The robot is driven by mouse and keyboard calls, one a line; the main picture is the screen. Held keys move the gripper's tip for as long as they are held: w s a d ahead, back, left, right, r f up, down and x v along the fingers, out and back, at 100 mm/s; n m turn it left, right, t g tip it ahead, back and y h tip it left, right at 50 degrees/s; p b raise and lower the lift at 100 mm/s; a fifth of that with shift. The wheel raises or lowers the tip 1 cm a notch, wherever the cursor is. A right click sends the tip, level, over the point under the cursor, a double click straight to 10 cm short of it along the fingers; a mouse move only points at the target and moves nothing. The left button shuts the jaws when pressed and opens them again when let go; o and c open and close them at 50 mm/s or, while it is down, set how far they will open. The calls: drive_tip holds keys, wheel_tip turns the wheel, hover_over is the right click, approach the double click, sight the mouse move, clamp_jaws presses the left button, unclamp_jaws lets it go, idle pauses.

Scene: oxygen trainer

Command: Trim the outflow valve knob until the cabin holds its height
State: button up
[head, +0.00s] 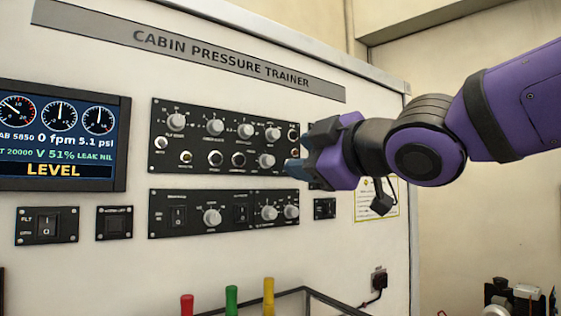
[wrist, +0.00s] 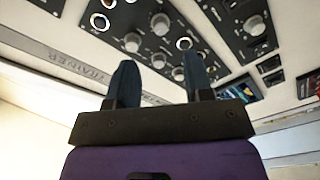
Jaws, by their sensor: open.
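The upper black control panel (head: 227,117) holds several grey knobs and round fittings; its small labels are too blurred to tell which is the outflow valve knob. One grey knob (head: 266,160) at its lower right is closest to my gripper (head: 292,168). My gripper is just right of that knob, with its blue fingertips near the panel's right edge. In the wrist view my gripper (wrist: 158,72) shows two separated fingers with nothing held between them. The display (head: 62,135) reads about CAB 5850, 0 fpm, 5.1 psi, V 51% and LEVEL.
A lower panel (head: 224,212) has more knobs and switches. Small switch panels sit beneath the display. Red, green and yellow handles (head: 231,300) stand below. A black socket with a cable (head: 378,282) is at lower right. The trainer wall between is flat and clear.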

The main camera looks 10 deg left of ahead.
sight(271, 161)
drive_tip(key=x, duration=0.8)
clamp_jaws()
